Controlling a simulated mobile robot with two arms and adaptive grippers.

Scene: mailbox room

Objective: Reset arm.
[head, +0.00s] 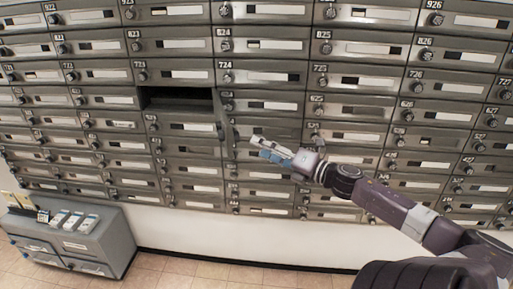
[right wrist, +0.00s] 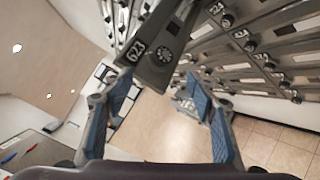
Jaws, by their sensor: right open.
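My right gripper (head: 260,147) reaches in from the right in the head view, in front of the grey mailbox wall. It is open and holds nothing. An open mailbox compartment (head: 178,98) shows dark, and its door (head: 221,118) stands swung out, seen nearly edge-on, just left of the gripper. In the right wrist view, the blue-padded fingers (right wrist: 160,95) are spread apart. The door marked 623 (right wrist: 150,62) with its round lock shows beyond and between them; I cannot tell whether it touches a finger. My left gripper is not in view.
Rows of shut mailboxes (head: 348,77) fill the wall. A low grey cabinet (head: 85,243) with small items on top stands at the lower left. The tiled floor (head: 200,273) in front of the wall is clear.

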